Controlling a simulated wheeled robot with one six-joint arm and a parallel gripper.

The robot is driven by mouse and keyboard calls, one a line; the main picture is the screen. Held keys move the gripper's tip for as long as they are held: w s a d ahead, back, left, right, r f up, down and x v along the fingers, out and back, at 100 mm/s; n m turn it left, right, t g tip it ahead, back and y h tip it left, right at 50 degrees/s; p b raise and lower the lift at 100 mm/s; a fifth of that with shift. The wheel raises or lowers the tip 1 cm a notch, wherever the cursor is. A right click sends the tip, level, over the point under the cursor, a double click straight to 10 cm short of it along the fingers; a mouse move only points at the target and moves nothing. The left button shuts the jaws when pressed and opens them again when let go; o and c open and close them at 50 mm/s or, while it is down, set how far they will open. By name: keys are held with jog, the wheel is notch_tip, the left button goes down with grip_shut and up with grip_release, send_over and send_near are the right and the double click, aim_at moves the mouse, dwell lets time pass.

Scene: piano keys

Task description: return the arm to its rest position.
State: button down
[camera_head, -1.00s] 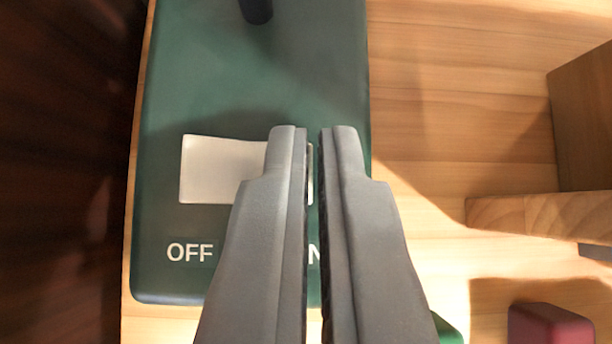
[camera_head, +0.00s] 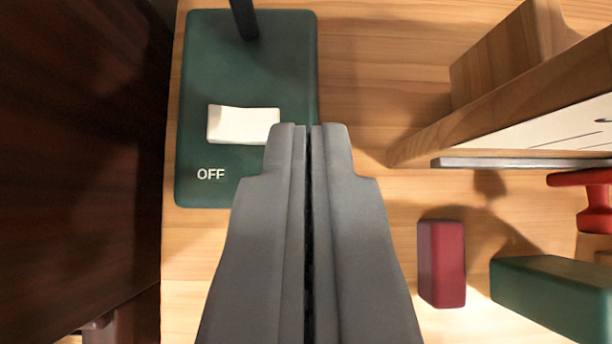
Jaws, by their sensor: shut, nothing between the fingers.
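My gripper (camera_head: 309,128) is shut and empty, with its two grey fingers together, pointing up the picture. It hangs above a dark green switch box (camera_head: 215,60). The box has a white rocker switch (camera_head: 242,124) with the word OFF below its left end. The gripper covers the lower right part of the box and hides any lettering there. A dark post (camera_head: 244,20) rises from the top of the box.
A dark brown body (camera_head: 75,150) fills the left side. A wooden stand (camera_head: 480,105) with a white sheet (camera_head: 565,128) is at the right. A dark red block (camera_head: 441,262), a green block (camera_head: 555,292) and a red object (camera_head: 597,205) lie below it. Bare wood shows right of the box.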

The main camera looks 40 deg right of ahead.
jog(key=shift+s+d+v, duration=0.1)
jog(key=shift+d+v, duration=0.05)
jog(key=shift+v, duration=0.7)
jog(key=shift+s+d+v, duration=0.1)
jog(key=shift+d+v, duration=0.05)
jog(key=shift+v, duration=0.65)
jog(key=shift+d+v, duration=0.2)
jog(key=shift+v, duration=0.65)
jog(key=s+r+n+t+y, duration=0.1)
jog(key=s+r+t, duration=0.2)
jog(key=s, duration=0.7)
jog(key=s+r+n+t+y, duration=0.1)
jog(key=s+r+t, duration=0.2)
jog(key=s+r, duration=0.3)
jog(key=s+r+n+t+y, duration=0.1)
jog(key=s+r+t, duration=0.2)
jog(key=s, duration=1.2)
jog(key=shift+r, duration=1)
jog(key=shift+s, duration=0.1)
